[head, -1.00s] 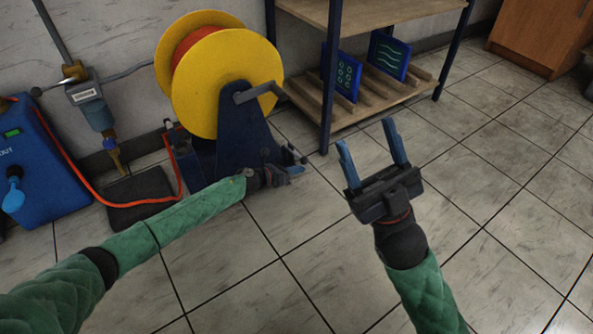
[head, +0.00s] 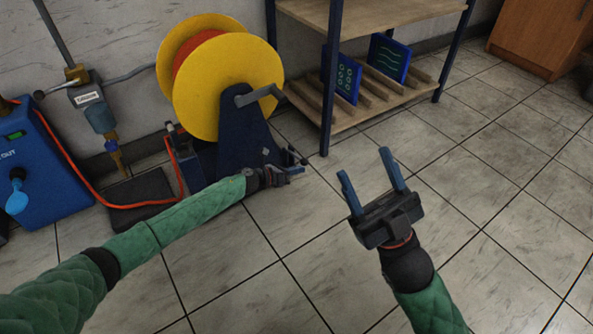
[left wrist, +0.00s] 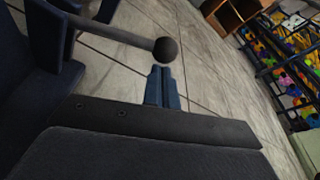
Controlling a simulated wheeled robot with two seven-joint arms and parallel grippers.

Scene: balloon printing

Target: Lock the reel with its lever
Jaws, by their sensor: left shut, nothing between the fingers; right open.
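The yellow reel (head: 240,95) with red hose wound on its hub stands on a dark blue stand (head: 240,140) by the wall. A grey crank handle (head: 262,95) sticks out at its hub. My left gripper (head: 298,171) is at the foot of the stand, shut and empty. In the left wrist view the lever (left wrist: 115,32) is a dark rod with a round black knob (left wrist: 166,50). The knob appears just beyond and above the shut fingertips (left wrist: 160,72); I cannot tell whether they touch. My right gripper (head: 364,172) is open and empty above the floor.
A shelf rack (head: 370,105) with blue printed panels stands right of the reel. A blue machine (head: 35,165) with a red hose is at the left. A dark mat (head: 142,195) lies beside the stand. The tiled floor at right is clear.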

